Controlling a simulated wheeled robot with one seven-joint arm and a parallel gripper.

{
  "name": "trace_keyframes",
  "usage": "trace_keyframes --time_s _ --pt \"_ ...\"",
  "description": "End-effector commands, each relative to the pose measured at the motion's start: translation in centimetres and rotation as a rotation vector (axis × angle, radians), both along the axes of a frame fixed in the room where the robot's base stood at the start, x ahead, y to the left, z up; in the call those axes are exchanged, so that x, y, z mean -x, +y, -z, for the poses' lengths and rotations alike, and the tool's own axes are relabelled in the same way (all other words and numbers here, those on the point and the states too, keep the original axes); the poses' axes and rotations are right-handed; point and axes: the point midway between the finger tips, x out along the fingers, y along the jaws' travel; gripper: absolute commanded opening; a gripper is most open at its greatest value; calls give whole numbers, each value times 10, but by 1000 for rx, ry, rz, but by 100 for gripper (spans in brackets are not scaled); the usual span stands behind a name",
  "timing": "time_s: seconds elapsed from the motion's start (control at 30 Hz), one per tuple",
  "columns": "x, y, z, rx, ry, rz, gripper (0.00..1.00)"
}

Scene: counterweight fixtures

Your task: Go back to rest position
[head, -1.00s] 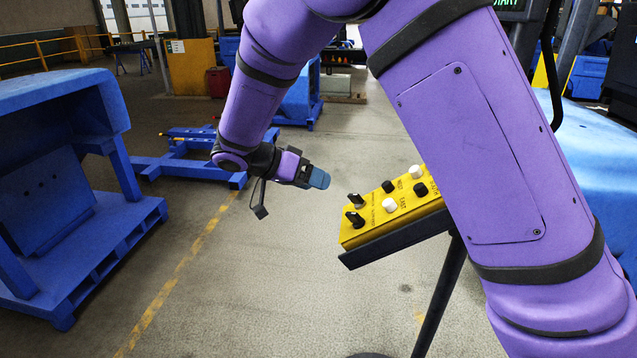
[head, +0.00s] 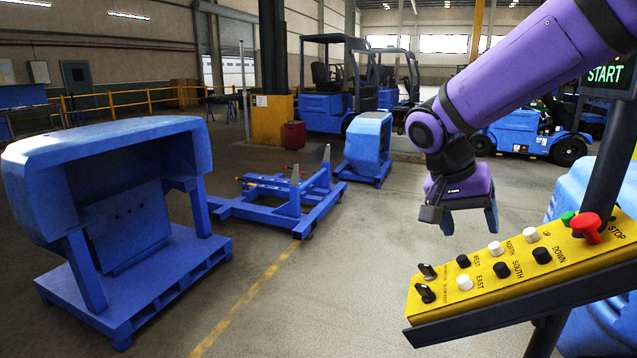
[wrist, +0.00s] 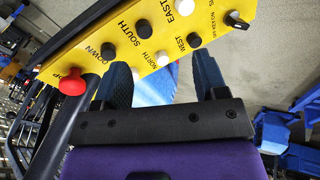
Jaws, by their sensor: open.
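My gripper (head: 468,222) hangs from my purple arm, fingers pointing down, in the air just behind and above the yellow control panel. Its two blue fingers are apart with nothing between them, and they also show in the wrist view (wrist: 165,88). The yellow control panel (head: 480,285) carries black and white buttons marked with directions, two black switches, a green button (head: 567,218) and a red stop button (head: 587,228). In the wrist view the panel (wrist: 215,22) lies across the top, beyond the fingertips. I cannot tell the exact gap between fingers and panel.
A blue counterweight fixture (head: 120,210) on a pallet stands at left. A blue low frame (head: 290,205) and a blue block (head: 367,145) stand further back. Forklifts (head: 335,95) are parked behind. The floor (head: 340,290) between the fixture and the panel is clear.

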Motion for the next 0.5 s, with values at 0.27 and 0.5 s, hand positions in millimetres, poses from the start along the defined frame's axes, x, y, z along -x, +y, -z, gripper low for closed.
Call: trace_keyframes --time_s 0.27,0.5 --pt "59 -31 -32 -194 -47 -180 66" --pt "110 -46 -48 -295 -142 -361 66"
